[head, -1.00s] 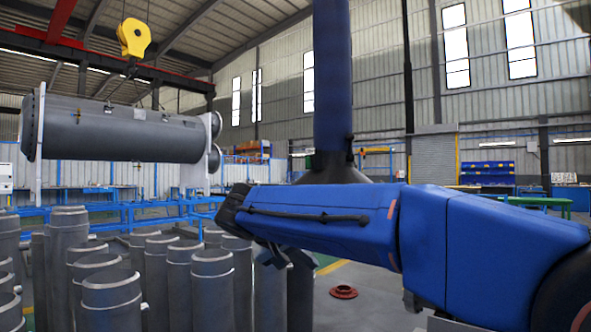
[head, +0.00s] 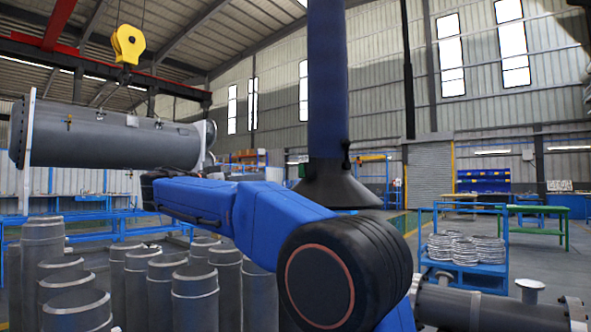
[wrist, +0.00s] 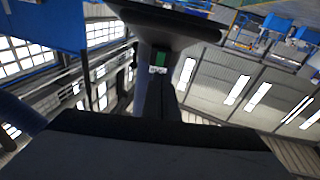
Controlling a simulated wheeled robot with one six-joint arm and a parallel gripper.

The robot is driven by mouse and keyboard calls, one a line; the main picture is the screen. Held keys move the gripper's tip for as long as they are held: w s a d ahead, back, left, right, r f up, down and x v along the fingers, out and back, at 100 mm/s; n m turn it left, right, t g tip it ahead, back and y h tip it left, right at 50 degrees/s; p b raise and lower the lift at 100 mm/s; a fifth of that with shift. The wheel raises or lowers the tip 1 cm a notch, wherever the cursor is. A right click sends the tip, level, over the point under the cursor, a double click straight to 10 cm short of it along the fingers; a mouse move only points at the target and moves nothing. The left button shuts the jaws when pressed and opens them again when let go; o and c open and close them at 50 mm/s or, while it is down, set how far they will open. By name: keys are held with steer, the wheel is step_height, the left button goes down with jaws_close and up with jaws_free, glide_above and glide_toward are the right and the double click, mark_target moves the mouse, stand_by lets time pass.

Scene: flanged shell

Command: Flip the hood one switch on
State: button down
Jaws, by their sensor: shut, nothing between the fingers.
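The hood (head: 335,188) is a dark cone under a thick blue vertical duct (head: 329,80), right of centre in the head view. A small dark fitting (head: 346,148) sits where the cone meets the duct; whether it is the switch is too small to tell. My gripper (head: 153,178) is at the far left end of my blue arm, apart from the hood in the picture. It is shut and empty, its fingertips not clearly seen. The upside-down wrist view shows a dark flared shape, probably a hood (wrist: 168,22), with a small green-and-white patch (wrist: 159,62); its switch position is unclear.
Several grey pipe pieces (head: 194,295) stand upright at lower left. A large grey shell (head: 105,137) hangs from a yellow crane hook (head: 128,43). A blue rack (head: 463,272) holding metal rings and a flanged pipe (head: 465,309) are at right.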

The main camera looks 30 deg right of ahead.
mark_target(299, 166)
steer(key=shift+w+a+r+m, duration=0.2)
steer(key=shift+w+r+m, duration=0.2)
steer(key=shift+r, duration=0.2)
steer(key=shift+d, duration=0.1)
steer(key=d, duration=0.4)
steer(key=w+d+r, duration=0.1)
steer(key=d, duration=0.4)
steer(key=d+r, duration=0.1)
steer(key=d, duration=0.3)
steer(key=shift+w+d+r, duration=0.15)
steer(key=shift+d, duration=0.1)
steer(key=shift+d+r, duration=0.1)
